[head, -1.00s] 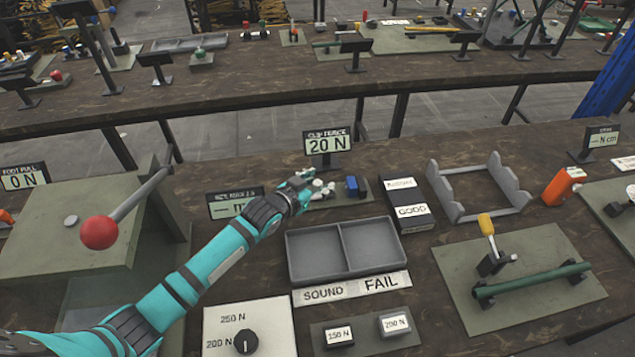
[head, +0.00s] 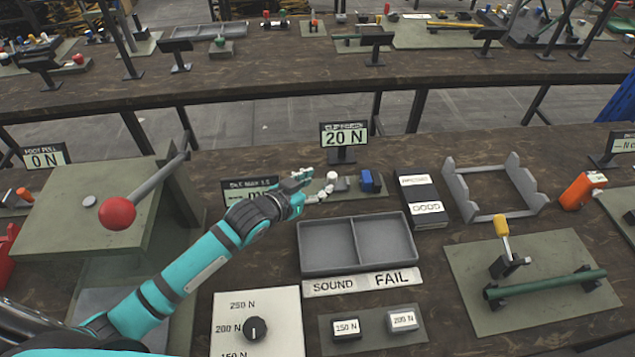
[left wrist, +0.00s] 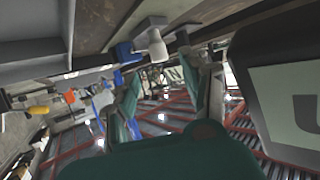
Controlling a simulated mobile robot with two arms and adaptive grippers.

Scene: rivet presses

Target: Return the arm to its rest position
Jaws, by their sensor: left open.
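My left arm reaches in from the lower left of the head view. Its left gripper (head: 312,187) is over the back of the bench, in front of the display reading 20 N (head: 343,136). The fingers are apart and I see nothing between them. In the left wrist view the two fingers (left wrist: 162,98) also stand apart. A small white-topped piece (head: 332,176) and a blue block (head: 370,181) stand just beyond the fingertips. The white piece also shows in the left wrist view (left wrist: 151,38). My right gripper is in neither view.
A lever with a red ball (head: 118,213) rises from the press at left. A two-part grey tray (head: 326,270) labelled SOUND and FAIL lies right of my forearm. A dial plate (head: 257,299) is in front. A grey cradle (head: 494,190) and a yellow-handled fixture (head: 501,228) are farther right.

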